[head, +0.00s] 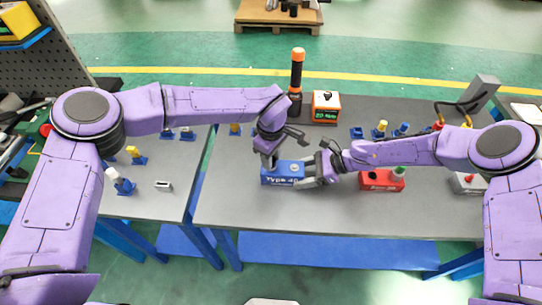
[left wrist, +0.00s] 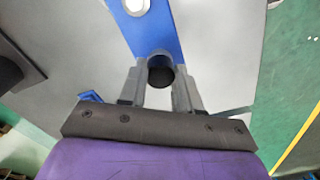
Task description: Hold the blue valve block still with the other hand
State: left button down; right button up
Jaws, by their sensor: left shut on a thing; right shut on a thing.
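The blue valve block (head: 282,177), with white lettering on its front, stands on the grey table. My left gripper (head: 269,163) is above its left part, pointing down. In the left wrist view my left gripper's fingers (left wrist: 160,88) are shut on a dark round part (left wrist: 160,73) at the blue block (left wrist: 158,32). A pale round fitting (left wrist: 136,5) shows farther along the block. My right gripper (head: 312,172) comes in from the right and is shut on the block's right end. Its fingers partly hide that end.
A red block (head: 378,182) with a green-topped part stands to the right. An orange-topped black cylinder (head: 297,72) and an orange box with a display (head: 326,106) stand behind. Small blue and yellow parts lie around. The front of the table is clear.

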pick_arm(q)
jog(key=m, duration=0.2)
jog(key=shift+m, duration=0.4)
jog(key=c, duration=0.7)
grip_release()
jog(key=shift+r, duration=0.1)
jog(key=shift+r, duration=2.4)
notch_tip(320, 180, up, 12)
pick_arm(e)
jog(key=o, duration=1.3)
